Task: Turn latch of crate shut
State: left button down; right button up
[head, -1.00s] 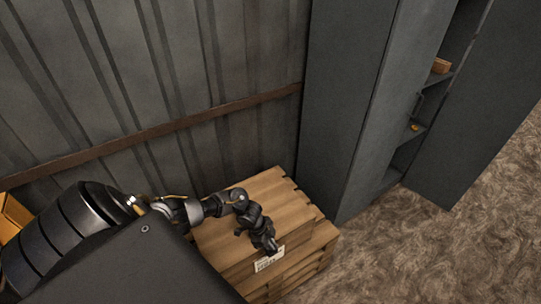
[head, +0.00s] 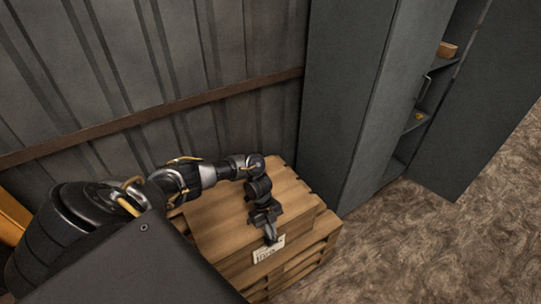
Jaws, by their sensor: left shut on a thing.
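The wooden crate (head: 216,225) stands low against the corrugated wall, with slatted sides and a closed plank top. A pale label (head: 268,249) is on its front side, near the top edge. My left gripper (head: 270,235) points down at the front top edge of the crate, just above the label. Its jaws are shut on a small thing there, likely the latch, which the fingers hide. I cannot tell how far the latch is turned. My right gripper is not in view.
A tall dark grey cabinet (head: 345,110) stands right of the crate, its door (head: 485,120) open. A small brown box (head: 447,49) is on a shelf inside. A brown rail (head: 150,112) crosses the wall. Brown floor (head: 400,250) is clear at the lower right.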

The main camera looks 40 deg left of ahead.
pick_arm(q)
jog(key=shift+m, duration=0.3)
jog(key=c, duration=1.5)
grip_release()
jog(key=v, duration=1)
jog(key=shift+w+r, duration=0.1)
jog(key=shift+r, duration=0.3)
